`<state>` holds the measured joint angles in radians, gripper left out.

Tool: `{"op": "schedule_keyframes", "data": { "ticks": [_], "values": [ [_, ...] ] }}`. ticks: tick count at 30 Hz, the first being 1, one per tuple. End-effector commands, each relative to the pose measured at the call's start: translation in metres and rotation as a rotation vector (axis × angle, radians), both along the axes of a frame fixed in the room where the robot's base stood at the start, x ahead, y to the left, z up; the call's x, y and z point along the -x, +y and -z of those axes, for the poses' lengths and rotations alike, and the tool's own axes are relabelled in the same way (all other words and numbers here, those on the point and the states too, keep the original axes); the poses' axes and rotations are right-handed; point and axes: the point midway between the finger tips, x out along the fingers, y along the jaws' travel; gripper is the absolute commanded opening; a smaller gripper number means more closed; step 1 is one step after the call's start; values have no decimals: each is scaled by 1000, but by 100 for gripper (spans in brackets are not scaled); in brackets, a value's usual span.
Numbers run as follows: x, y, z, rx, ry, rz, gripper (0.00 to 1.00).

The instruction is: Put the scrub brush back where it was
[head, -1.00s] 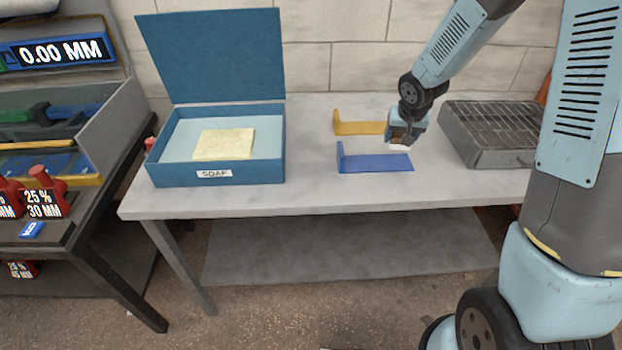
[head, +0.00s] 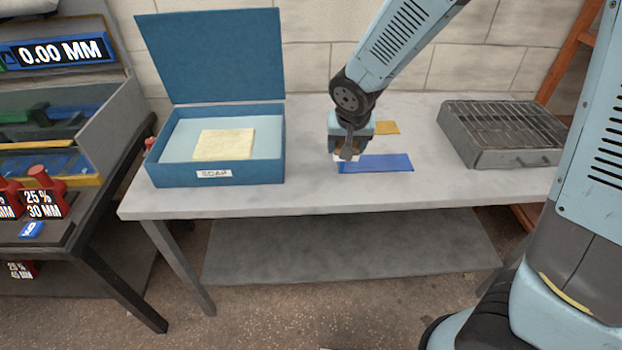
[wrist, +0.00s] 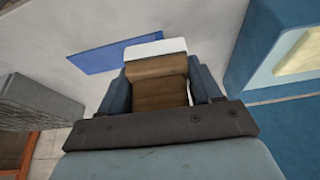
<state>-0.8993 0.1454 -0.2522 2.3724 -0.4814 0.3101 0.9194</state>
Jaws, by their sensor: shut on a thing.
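My gripper (head: 346,152) is above the bench, in front of the left end of the blue bracket (head: 385,163). It is shut on the scrub brush, a brown block (wrist: 158,82) with a white end (wrist: 155,48), held between the two jaws in the wrist view. In the head view the brush is mostly hidden by my gripper. The blue bracket's upright end is covered by my gripper, and its flat plate also shows in the wrist view (wrist: 92,59). The yellow bracket (head: 387,128) lies behind, partly covered.
An open blue box (head: 165,175) marked SOAP, with a pale yellow block (head: 224,145) in it, stands left of my gripper. A grey tray with a wire grid (head: 500,130) stands at the right. Bare bench top (head: 310,195) lies in front.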

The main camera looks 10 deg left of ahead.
Motion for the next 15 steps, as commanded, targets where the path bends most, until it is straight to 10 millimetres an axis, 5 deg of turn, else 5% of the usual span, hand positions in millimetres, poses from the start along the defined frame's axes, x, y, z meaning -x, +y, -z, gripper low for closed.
{"op": "schedule_keyframes", "data": {
  "ticks": [15],
  "values": [
    [77,40,-17,-1,0,-48,31]
  ]
}}
